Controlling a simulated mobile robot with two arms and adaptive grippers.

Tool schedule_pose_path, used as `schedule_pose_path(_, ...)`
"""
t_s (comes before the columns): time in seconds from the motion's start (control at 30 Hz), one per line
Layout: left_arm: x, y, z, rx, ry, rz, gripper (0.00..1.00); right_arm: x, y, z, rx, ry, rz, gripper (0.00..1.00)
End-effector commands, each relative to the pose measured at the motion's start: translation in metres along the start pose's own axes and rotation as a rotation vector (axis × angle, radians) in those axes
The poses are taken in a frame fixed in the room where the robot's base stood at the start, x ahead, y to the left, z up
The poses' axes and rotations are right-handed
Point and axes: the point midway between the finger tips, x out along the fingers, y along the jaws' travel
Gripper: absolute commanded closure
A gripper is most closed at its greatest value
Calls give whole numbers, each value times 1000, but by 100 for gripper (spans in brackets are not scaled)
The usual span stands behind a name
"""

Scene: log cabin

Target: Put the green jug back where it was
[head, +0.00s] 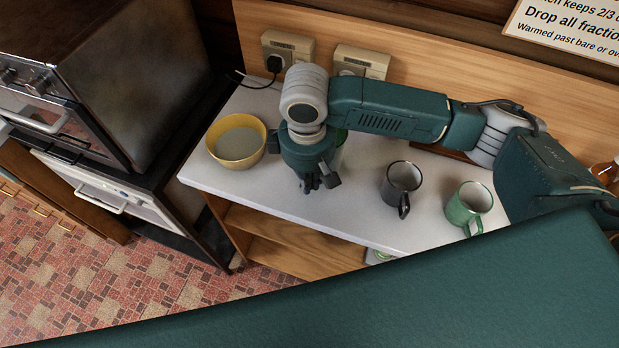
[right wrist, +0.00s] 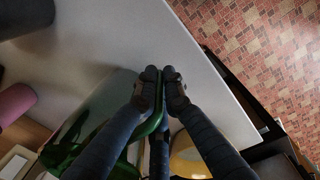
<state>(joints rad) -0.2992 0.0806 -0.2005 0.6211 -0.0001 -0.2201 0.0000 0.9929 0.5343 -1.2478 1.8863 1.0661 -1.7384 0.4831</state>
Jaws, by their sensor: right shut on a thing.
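The green jug (right wrist: 92,128) looks like dark green glass. In the right wrist view it is at the lower left, partly behind my fingers, with its curved handle reaching up between them. In the head view only a small green part of the jug (head: 341,138) shows behind my right wrist; the rest is hidden. My right gripper (head: 318,182) points down over the white counter, right of the yellow bowl. Its fingertips (right wrist: 161,76) are close together, shut on the jug at its handle. I cannot tell whether the jug touches the counter. My left gripper is not in view.
A yellow bowl (head: 255,152) stands left of my right gripper on the counter (head: 300,218). A dark mug (head: 403,182) and a green mug (head: 466,205) stand to the right. Wall sockets (head: 362,62) are behind; an oven (head: 80,150) stands left. The counter's front edge is near the gripper.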

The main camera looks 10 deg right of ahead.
Motion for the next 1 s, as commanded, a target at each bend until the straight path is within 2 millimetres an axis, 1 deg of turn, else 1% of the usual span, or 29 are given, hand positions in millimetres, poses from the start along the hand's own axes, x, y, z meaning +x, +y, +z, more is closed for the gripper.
schedule_pose_path(0.27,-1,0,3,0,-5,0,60,1,0,-1,0,2,0,100)
schedule_pose_path(0.3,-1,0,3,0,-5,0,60,2,0,0,0,1,-1,86)
schedule_pose_path(0.37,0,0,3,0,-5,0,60,2,0,0,0,1,0,74)
schedule_pose_path(0.7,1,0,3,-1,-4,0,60,0,0,-1,0,2,0,73)
schedule_pose_path(0.77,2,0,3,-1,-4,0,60,-4,0,-1,-1,4,0,73)
schedule_pose_path(0.87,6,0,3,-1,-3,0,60,-18,0,-2,-2,7,1,73)
schedule_pose_path(1.0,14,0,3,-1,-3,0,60,-48,0,-2,-3,8,1,73)
